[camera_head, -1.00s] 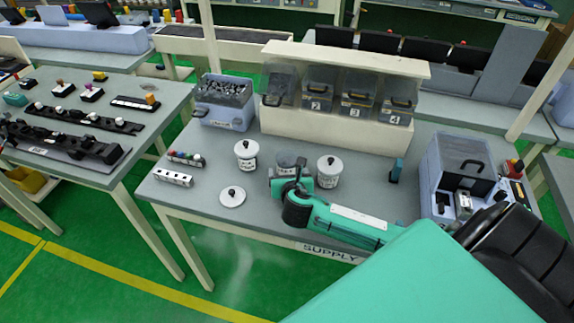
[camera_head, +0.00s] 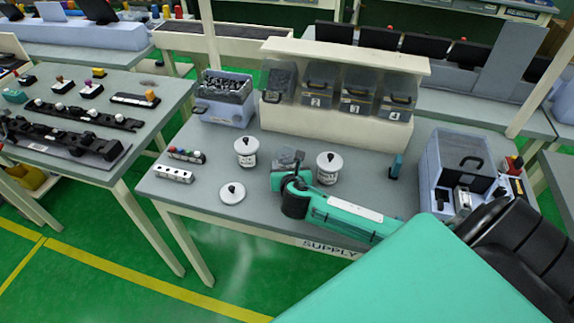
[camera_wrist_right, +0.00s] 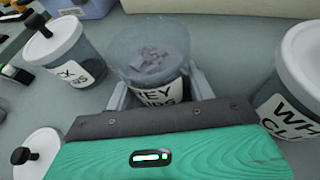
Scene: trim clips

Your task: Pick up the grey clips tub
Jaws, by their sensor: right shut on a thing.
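The grey clips tub (camera_head: 287,157) is a small clear tub without a lid, with grey pieces inside. In the right wrist view the tub (camera_wrist_right: 150,55) stands upright between my fingers, its label partly hidden by the gripper. My right gripper (camera_head: 290,178) is shut on it. I cannot tell whether its base is clear of the table. A white lid with a black knob (camera_head: 232,193) lies on the table to the left. My left gripper is not in view.
Lidded tubs stand close on both sides: one at left (camera_head: 246,152), one at right (camera_head: 328,168). Behind are a blue bin (camera_head: 226,112) and a rack of numbered bins (camera_head: 357,100). A grey-blue box (camera_head: 455,165) stands at right. The table's front left is fairly clear.

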